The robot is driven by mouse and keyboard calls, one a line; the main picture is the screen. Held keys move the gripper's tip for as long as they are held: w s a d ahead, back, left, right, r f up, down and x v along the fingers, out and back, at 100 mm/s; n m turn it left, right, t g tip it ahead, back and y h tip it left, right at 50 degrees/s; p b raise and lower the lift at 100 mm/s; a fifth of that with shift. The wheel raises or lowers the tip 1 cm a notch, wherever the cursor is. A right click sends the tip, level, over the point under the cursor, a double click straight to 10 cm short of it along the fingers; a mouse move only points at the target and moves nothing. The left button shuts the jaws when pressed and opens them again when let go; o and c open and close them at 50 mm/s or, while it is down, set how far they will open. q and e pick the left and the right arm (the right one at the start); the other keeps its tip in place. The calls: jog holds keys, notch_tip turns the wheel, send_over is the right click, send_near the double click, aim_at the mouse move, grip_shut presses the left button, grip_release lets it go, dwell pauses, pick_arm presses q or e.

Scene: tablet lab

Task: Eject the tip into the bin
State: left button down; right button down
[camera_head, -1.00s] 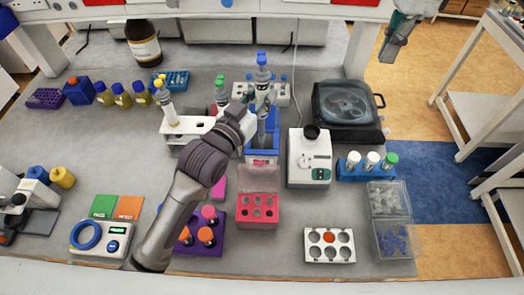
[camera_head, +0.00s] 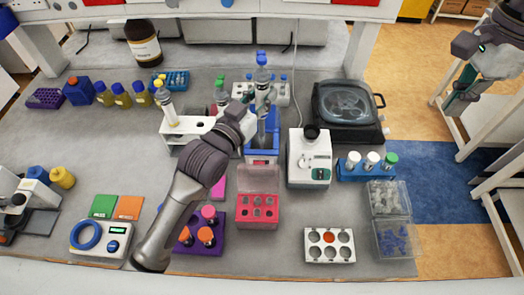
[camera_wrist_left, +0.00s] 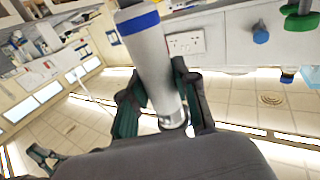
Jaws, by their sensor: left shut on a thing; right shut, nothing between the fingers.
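My left gripper (camera_head: 256,103) is shut on a pipette (camera_head: 262,76) with a blue top, held roughly upright. In the left wrist view, the pipette's white body with a blue band (camera_wrist_left: 148,55) sits between the two fingers of the left gripper (camera_wrist_left: 158,105). The pipette's lower end points down into the opening of the blue bin (camera_head: 262,153). The tip cannot be made out. My right gripper (camera_head: 458,92) is shut and empty, off to the right beyond the bench.
A white tube rack (camera_head: 172,130) stands left of the bin and a white device (camera_head: 309,165) stands right of it. A red tip box (camera_head: 257,215) with its clear lid up is in front. A black machine (camera_head: 345,108) stands behind right.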

aim_at(258, 89)
pick_arm(q)
jog(key=shift+r, duration=0.1)
notch_tip(258, 89, up, 3)
jog(key=p, duration=0.3)
jog(key=shift+p, duration=0.4)
jog(key=shift+s, duration=0.1)
